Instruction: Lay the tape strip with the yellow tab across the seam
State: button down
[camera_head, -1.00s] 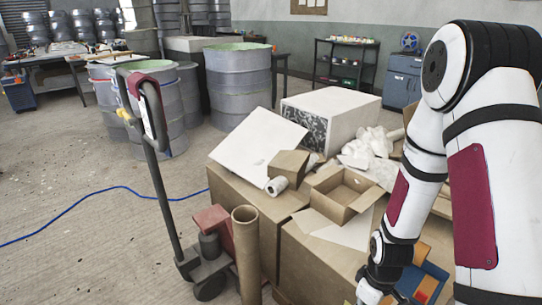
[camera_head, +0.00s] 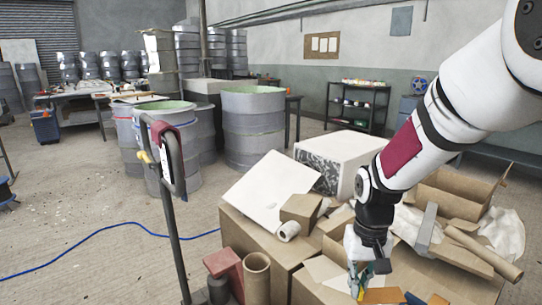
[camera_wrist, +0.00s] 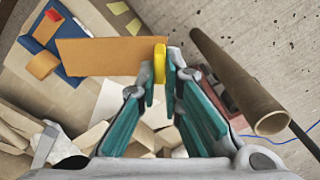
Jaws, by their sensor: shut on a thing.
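My gripper (camera_wrist: 167,75) has teal fingers and is shut on the yellow tab (camera_wrist: 160,64) of an orange-tan tape strip (camera_wrist: 105,56). The strip extends flat to the left from the fingertips in the wrist view. In the head view my gripper (camera_head: 361,272) is low over the cardboard boxes, with the orange strip (camera_head: 383,296) beside its fingers. I cannot make out the seam in either view.
A blue tray (camera_wrist: 72,31) with orange pieces lies below the strip. A brown cardboard tube (camera_wrist: 228,72) stands to the right. Boxes, a white panel (camera_head: 268,190) and a white block (camera_head: 340,160) crowd the near side. Drums (camera_head: 252,125) stand behind; open floor is at left.

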jog(key=shift+s+r+p, duration=0.25)
jog(key=shift+r+p, duration=0.4)
jog(key=shift+p, duration=1)
jog(key=shift+s+r+p, duration=0.25)
jog(key=shift+r+p, duration=0.35)
jog(key=shift+p, duration=1.05)
jog(key=s+r+p, duration=0.1)
jog(key=p, duration=0.2)
jog(key=shift+p, duration=0.35)
jog(key=shift+s+p, duration=0.2)
jog(key=shift+p, duration=0.4)
jog(key=shift+f, duration=0.1)
